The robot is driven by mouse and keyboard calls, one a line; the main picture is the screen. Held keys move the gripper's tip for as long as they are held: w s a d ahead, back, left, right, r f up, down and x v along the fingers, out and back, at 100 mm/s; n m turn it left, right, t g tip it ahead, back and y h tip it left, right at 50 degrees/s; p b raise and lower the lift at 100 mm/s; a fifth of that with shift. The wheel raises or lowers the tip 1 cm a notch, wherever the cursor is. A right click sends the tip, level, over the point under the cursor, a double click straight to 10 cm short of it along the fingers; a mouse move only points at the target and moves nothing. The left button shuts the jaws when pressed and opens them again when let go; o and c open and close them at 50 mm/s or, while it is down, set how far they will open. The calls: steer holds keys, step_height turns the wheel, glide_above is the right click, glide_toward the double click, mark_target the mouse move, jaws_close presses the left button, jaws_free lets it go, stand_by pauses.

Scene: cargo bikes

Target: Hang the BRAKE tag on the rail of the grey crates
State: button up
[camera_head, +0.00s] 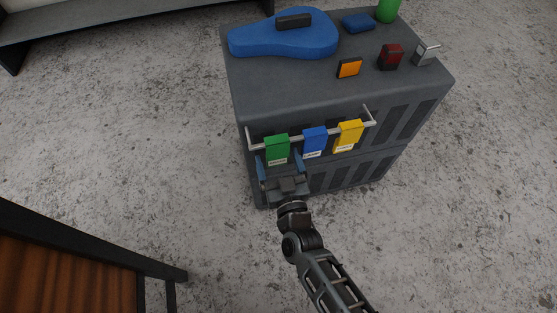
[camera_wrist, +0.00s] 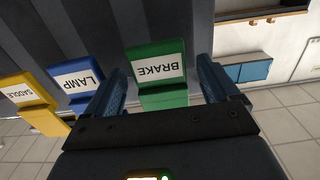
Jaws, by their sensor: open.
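The green BRAKE tag (camera_head: 277,148) hangs on the metal rail (camera_head: 262,143) on the front of the grey crates (camera_head: 285,92), at the rail's left end. In the wrist view, the BRAKE tag (camera_wrist: 158,68) faces me with its label upside down. My gripper (camera_head: 279,166) is open, with one blue finger on each side of the tag's lower part. In the wrist view, my gripper's fingers (camera_wrist: 164,88) stand apart, with gaps to the tag's sides. Whether the fingertips reach past the tag is hard to tell.
The blue LAMP tag (camera_head: 314,141) and yellow SADDLE tag (camera_head: 349,135) hang to the right on the same rail. A blue case (camera_head: 285,38), an orange block (camera_head: 349,68) and a red lamp (camera_head: 390,57) lie on top. A wooden table (camera_head: 60,265) stands lower left.

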steer(key=p+v, duration=0.1)
steer(key=v, duration=0.6)
steer(key=shift+s+p, duration=0.3)
steer(key=shift+s, duration=0.1)
steer(key=shift+d, duration=0.25)
steer(key=s+d+r+m+h, duration=0.1)
steer(key=s+d+r, duration=0.3)
steer(key=s+d, duration=0.3)
steer(key=s+d+r+g+h, duration=0.1)
steer(key=s+d+r, duration=0.35)
steer(key=s, duration=0.35)
steer(key=s+d+r+m+h, duration=0.1)
steer(key=s+d+r, duration=0.3)
steer(key=s+d, duration=0.3)
steer(key=s+r+p, duration=0.2)
steer(key=r+p, duration=0.2)
steer(key=r, duration=0.4)
steer(key=s+d+r+g+h+p, duration=0.1)
steer(key=s+r+p, duration=0.2)
steer(key=r, duration=0.5)
steer(key=s+d+r+m+h+p, duration=0.1)
steer(key=s+r+p, duration=0.1)
steer(key=r+p, duration=0.4)
step_height(320, 180, up, 2)
steer(key=shift+s+r+g, duration=0.1)
steer(key=shift+s+g, duration=0.2)
steer(key=shift+s, duration=0.1)
